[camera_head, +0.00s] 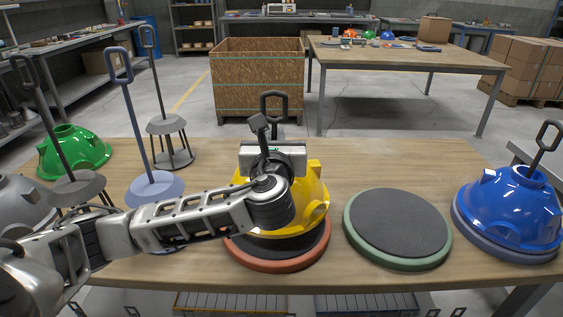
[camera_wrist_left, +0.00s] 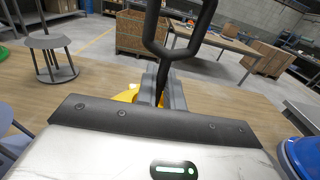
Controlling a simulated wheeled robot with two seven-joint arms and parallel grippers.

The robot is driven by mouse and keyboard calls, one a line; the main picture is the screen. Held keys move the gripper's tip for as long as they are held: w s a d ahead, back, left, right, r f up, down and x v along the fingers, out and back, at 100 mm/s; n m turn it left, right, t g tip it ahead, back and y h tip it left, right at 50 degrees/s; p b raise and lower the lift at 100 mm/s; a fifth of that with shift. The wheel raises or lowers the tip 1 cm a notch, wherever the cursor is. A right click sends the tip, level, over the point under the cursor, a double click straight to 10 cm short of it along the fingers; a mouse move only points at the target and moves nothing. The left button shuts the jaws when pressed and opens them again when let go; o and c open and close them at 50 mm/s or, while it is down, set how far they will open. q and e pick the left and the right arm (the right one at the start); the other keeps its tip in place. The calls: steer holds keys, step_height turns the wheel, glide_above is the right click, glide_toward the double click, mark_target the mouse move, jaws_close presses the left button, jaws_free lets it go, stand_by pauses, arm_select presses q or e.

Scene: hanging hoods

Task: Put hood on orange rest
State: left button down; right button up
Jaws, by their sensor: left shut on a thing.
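The yellow hood (camera_head: 313,200) is over the round orange rest (camera_head: 277,264) with the dark top, near the table's front edge. Its front part is hidden by my left arm. Dark pad shows below the hood's front rim; I cannot tell whether the hood touches it. My left gripper (camera_head: 270,146) is above the hood, shut on the hood's upright stem below its black loop handle (camera_head: 274,96). In the left wrist view the loop (camera_wrist_left: 160,40) rises between the fingers (camera_wrist_left: 163,92), with a little yellow behind. My right gripper is not in view.
A green-rimmed round rest (camera_head: 398,225) with a dark top is empty to the right. A blue hood (camera_head: 510,208) stands at far right. A green hood (camera_head: 75,148) and several stands with loop handles are on the left. A wooden crate (camera_head: 257,80) stands behind the table.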

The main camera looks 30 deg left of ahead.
arm_select(q)
steer(key=shift+w+a+f+b, duration=0.15)
steer(key=shift+f+b, duration=0.25)
steer(key=shift+b, duration=0.25)
steer(key=f+b, duration=0.2)
steer(key=b, duration=0.1)
steer(key=shift+w+f, duration=0.2)
steer(key=shift+w, duration=0.1)
steer(key=shift+s+f+b, duration=0.1)
steer(key=shift+f+b, duration=0.2)
steer(key=shift+b, duration=0.2)
steer(key=c, duration=1.5)
jaws_free()
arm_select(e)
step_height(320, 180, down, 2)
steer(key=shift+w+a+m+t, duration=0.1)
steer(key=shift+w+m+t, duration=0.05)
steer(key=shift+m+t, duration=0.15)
arm_select(q)
steer(key=v, duration=1.2)
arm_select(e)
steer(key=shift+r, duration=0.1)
